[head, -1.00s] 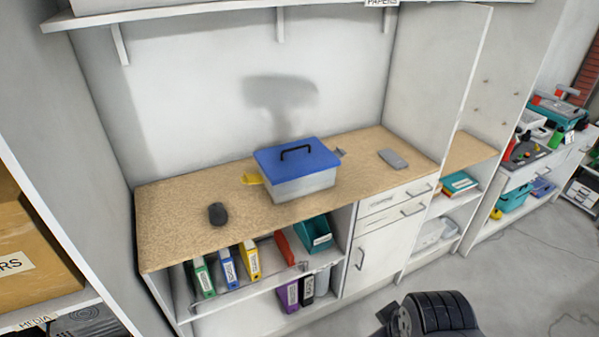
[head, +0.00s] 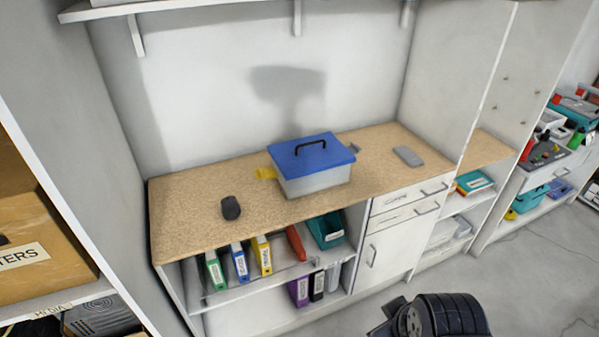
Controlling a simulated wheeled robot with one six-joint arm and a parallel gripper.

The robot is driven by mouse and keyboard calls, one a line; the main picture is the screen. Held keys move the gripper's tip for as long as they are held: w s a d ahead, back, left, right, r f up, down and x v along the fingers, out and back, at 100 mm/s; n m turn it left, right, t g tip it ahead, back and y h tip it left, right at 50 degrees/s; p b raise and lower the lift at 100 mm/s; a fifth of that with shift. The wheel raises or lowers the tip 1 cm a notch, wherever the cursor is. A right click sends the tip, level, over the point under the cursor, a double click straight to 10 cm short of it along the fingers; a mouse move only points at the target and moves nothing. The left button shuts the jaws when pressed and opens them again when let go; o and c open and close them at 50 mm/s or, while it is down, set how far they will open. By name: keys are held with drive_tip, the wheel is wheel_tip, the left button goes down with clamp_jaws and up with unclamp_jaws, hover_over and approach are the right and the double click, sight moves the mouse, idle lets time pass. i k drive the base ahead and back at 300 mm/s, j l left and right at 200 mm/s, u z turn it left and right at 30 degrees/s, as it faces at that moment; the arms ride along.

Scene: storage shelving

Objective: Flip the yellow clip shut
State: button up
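A box with a blue lid (head: 312,154) and a pale, see-through body (head: 318,182) stands on the wooden worktop. A black handle lies across the lid. The yellow clip (head: 266,173) sticks out sideways from the box's left end, swung away from the lid. A grey clip (head: 355,149) sticks out at the right end. A dark part of my arm shows at the bottom right, low in front of the cabinet and well apart from the box. My gripper's fingers cannot be made out.
A dark mouse-like object (head: 231,208) lies on the worktop (head: 185,205) left of the box, and a flat grey object (head: 408,156) lies to the right. Binders (head: 240,262) stand on the shelf below. A shelf (head: 220,8) overhangs the back wall. Floor is clear at the right.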

sight(265, 173)
drive_tip(key=i+l+u, duration=0.4)
drive_tip(key=i+l, duration=0.45)
drive_tip(key=i, duration=0.1)
